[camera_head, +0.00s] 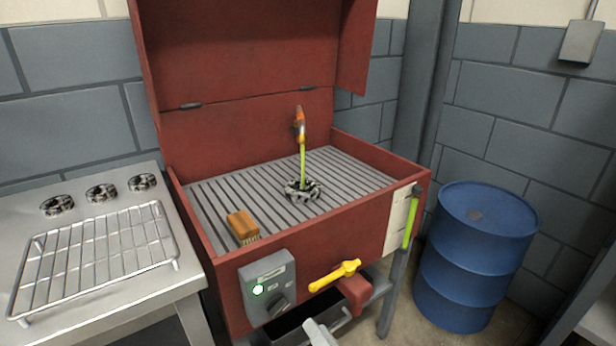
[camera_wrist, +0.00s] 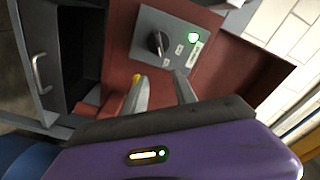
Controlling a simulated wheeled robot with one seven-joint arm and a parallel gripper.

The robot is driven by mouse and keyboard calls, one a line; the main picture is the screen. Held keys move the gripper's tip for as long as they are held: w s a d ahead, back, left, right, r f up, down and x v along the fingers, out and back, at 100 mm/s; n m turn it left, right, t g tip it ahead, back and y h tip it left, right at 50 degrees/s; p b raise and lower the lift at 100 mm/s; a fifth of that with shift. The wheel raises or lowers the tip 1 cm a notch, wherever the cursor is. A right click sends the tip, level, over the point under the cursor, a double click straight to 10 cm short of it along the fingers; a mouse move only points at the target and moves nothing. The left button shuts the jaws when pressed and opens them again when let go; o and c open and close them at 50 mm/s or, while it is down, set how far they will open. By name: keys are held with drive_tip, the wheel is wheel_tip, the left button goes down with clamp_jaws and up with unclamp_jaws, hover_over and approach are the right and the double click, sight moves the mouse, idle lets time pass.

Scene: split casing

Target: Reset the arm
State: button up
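My gripper (camera_wrist: 160,82) shows in the wrist view with its two grey fingers apart and nothing between them. It is in front of a red cabinet, pointing toward a grey control box (camera_wrist: 168,45) with a black knob and a lit green light. The same control box (camera_head: 268,286) is on the front of the red cabinet (camera_head: 340,238) in the head view. A small grey part at the bottom edge of the head view may be one of my fingers; I cannot tell for sure.
The open cabinet holds a slatted grate (camera_head: 235,197), a wooden brush (camera_head: 242,225) and a green-and-orange hose (camera_head: 302,150). A yellow valve handle (camera_head: 335,275) sticks out in front. A steel counter with a wire rack (camera_head: 95,258) is left; a blue drum (camera_head: 470,255) is right.

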drive_tip(key=s+d+n+t+h, duration=0.1)
drive_tip(key=s+d+t+h, duration=0.1)
drive_tip(key=s+d+h, duration=0.75)
drive_tip(key=s+d+n+g, duration=0.2)
drive_tip(key=s+d, duration=0.2)
drive_tip(key=s, duration=0.9)
drive_tip(key=s+d+n+g, duration=0.1)
drive_tip(key=s+d+n, duration=0.25)
drive_tip(key=s, duration=0.85)
wheel_tip(320, 180, up, 14)
drive_tip(key=p, duration=1.3)
drive_tip(key=shift+d+m, duration=0.25)
drive_tip(key=shift+m, duration=0.2)
